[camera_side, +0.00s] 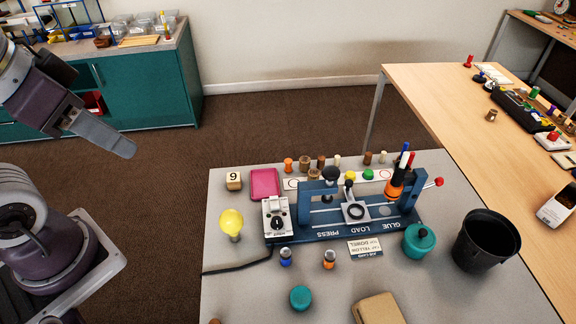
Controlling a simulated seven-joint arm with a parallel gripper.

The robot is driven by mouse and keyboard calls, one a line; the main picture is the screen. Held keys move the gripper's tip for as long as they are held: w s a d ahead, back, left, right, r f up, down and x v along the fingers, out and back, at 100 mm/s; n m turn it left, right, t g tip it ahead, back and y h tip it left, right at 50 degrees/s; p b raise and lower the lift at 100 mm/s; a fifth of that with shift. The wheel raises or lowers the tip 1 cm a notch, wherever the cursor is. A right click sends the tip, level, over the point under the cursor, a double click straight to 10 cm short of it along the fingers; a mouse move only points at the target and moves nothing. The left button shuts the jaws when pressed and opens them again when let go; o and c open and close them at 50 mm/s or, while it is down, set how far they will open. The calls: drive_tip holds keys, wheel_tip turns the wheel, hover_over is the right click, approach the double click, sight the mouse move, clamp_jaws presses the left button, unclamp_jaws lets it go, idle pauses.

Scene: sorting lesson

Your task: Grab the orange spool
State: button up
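A small orange spool-shaped piece (288,164) stands upright at the back edge of the grey table, at the left end of a row of small pieces. An orange piece with a grey top (329,259) stands nearer the front, beside a similar blue one (286,256). My gripper (122,147) is at the upper left, over the floor and well away from the table. It shows side-on as one grey finger shape, so its opening is hidden. Nothing is seen held in it.
The front left tabletop is mostly clear.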

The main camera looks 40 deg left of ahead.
drive_tip(key=shift+o, duration=1.4)
